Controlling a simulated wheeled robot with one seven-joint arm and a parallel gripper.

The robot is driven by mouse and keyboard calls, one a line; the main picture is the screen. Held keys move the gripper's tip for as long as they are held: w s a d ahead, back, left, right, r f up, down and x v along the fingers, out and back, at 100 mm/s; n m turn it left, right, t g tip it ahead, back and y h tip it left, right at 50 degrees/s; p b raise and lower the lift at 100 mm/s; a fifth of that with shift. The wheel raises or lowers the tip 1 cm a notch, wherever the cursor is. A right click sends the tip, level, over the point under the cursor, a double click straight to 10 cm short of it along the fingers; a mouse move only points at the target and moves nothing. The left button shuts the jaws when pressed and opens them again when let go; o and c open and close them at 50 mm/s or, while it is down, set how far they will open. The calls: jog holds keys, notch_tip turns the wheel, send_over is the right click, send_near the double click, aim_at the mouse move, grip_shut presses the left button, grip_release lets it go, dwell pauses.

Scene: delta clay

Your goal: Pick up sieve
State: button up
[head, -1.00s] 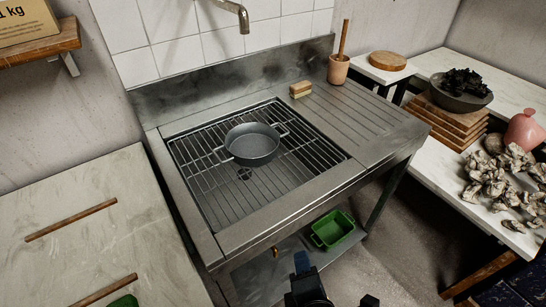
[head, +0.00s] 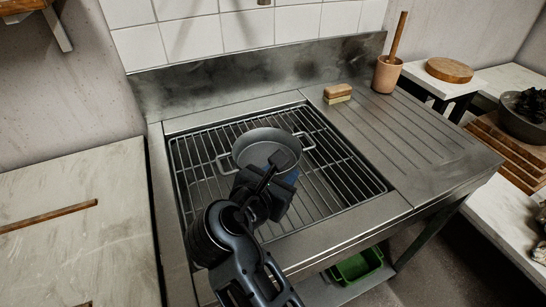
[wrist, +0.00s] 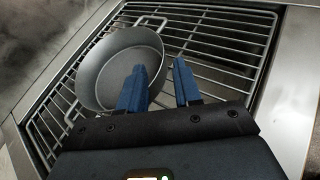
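The sieve (head: 262,147) is a grey round pan-like vessel with two loop handles. It rests on the wire rack (head: 340,178) over the sink. It also shows in the wrist view (wrist: 112,72), left of centre, with one handle at the top and one at the lower left. My gripper (head: 283,162) is over the sieve's near right side in the head view and hides part of it.
A wooden brush (head: 338,93) and a clay pot with a stick (head: 386,74) stand at the sink's back right. The ribbed drainboard (head: 420,130) is clear. A green tub (head: 357,266) sits on the shelf below. A marble counter (head: 80,210) is at the left.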

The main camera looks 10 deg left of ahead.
jog(key=x, duration=0.7)
jog(key=shift+w+d, duration=0.2)
jog(key=shift+w, duration=0.1)
grip_shut()
jog(key=shift+r, duration=0.1)
